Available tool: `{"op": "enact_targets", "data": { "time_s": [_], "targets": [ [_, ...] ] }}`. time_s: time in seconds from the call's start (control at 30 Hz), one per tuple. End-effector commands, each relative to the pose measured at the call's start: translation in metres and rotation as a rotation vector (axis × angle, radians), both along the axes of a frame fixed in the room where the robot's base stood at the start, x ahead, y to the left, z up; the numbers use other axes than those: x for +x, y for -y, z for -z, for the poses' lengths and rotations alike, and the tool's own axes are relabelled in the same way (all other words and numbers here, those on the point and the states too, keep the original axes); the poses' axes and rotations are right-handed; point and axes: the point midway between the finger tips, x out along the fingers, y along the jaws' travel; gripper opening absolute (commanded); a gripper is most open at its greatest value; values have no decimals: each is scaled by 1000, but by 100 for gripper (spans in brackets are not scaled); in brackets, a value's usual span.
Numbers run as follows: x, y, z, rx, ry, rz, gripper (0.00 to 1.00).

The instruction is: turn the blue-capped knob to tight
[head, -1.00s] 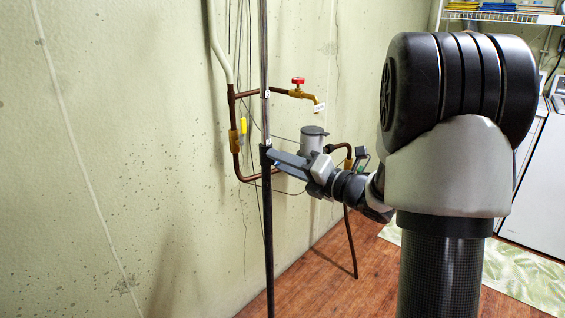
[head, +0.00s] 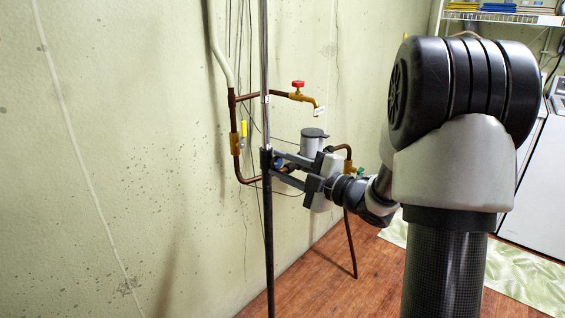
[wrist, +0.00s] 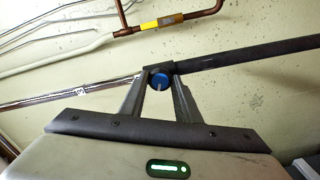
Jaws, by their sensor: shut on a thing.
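The blue-capped knob (wrist: 161,80) sits at the clamp on a telescoping pole. Its round blue cap carries a short pale mark that points down in the wrist view. My gripper (wrist: 160,74) is shut on the knob, one finger at each side of the cap. In the head view my gripper (head: 272,160) reaches the pole from the right, and its fingers mostly hide the knob. The pole has a chrome upper tube (head: 264,50) and a black lower tube (head: 268,240). Whether the clamp is tight cannot be seen.
Copper pipes (head: 232,115) with a red-handled tap (head: 298,85) and a yellow-handled valve (head: 243,129) run along the wall behind the pole. A grey cylinder (head: 312,143) stands just behind my gripper. The wooden floor (head: 330,270) is clear around the pole.

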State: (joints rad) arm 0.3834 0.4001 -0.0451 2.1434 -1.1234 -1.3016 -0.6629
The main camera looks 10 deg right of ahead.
Motion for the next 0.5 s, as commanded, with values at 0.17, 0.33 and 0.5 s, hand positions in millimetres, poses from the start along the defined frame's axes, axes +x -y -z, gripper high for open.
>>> {"op": "enact_targets", "data": {
  "time_s": [0.17, 0.33, 0.5],
  "targets": [
    [0, 0, -3, 136, -100, 1, 7],
    [0, 1, -3, 267, -195, 1, 7],
    [0, 1, -4, 398, -290, 1, 7]
  ]
}}
